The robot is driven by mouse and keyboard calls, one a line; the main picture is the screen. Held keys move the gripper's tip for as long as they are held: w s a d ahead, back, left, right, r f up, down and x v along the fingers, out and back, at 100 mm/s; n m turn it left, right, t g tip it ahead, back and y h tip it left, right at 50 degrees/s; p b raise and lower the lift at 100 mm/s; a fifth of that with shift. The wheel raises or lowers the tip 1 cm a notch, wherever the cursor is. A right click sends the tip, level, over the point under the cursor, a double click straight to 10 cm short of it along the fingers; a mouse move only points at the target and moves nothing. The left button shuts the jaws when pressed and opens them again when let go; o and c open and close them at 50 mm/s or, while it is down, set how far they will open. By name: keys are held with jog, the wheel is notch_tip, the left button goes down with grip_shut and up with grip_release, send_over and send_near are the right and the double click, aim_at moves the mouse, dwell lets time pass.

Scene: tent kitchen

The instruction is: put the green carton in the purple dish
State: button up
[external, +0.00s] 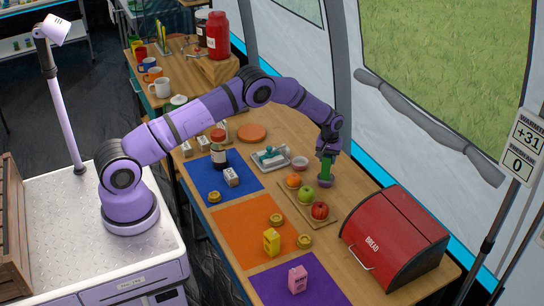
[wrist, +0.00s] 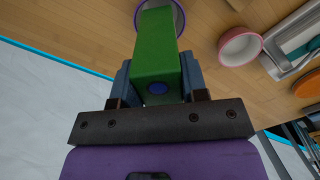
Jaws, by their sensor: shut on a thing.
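My gripper (external: 328,153) is shut on the green carton (external: 326,167), which hangs upright below it. In the wrist view the carton (wrist: 157,50) is held between both fingers, its end with a blue round cap facing the camera. The purple dish (external: 326,183) is a small bowl on the table directly under the carton. In the wrist view only part of its rim (wrist: 181,15) shows past the carton's far end. I cannot tell whether the carton's lower end touches the dish.
A pink-white bowl (external: 300,162) and a metal tray (external: 272,158) are to the left. A board with an orange, a green apple and a red apple (external: 320,211) lies in front. A red bread box (external: 394,238) stands at right. Yellow (external: 271,242) and pink (external: 297,279) cartons stand nearer.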

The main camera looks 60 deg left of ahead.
jog(key=shift+f, duration=0.1)
jog(key=o, duration=1)
jog(key=shift+o, duration=0.2)
jog(key=s+d+r+m, duration=0.1)
jog(key=s+r, duration=0.2)
jog(key=r, duration=0.8)
jog(key=s+r+t, duration=0.1)
jog(key=s+r, duration=0.2)
jog(key=r, duration=0.8)
jog(key=s+d+r+m, duration=0.1)
jog(key=s+r, duration=0.2)
jog(key=r, duration=0.8)
jog(key=s+d+r+m+t, duration=0.1)
jog(key=s+r+m+t, duration=0.1)
jog(key=s+r, duration=1.1)
jog(key=s+d+r+m+t, duration=0.1)
jog(key=s+r, duration=0.1)
jog(key=s, duration=0.8)
jog(key=s+d+r+m, duration=0.1)
jog(key=s+r+m, duration=0.1)
jog(key=s, duration=0.8)
jog(key=s+f+m, duration=0.1)
jog(key=s+f, duration=0.1)
jog(key=s, duration=0.6)
jog(key=s+d+f+m+t, duration=0.1)
jog(key=s, duration=0.7)
jog(key=shift+f, duration=0.4)
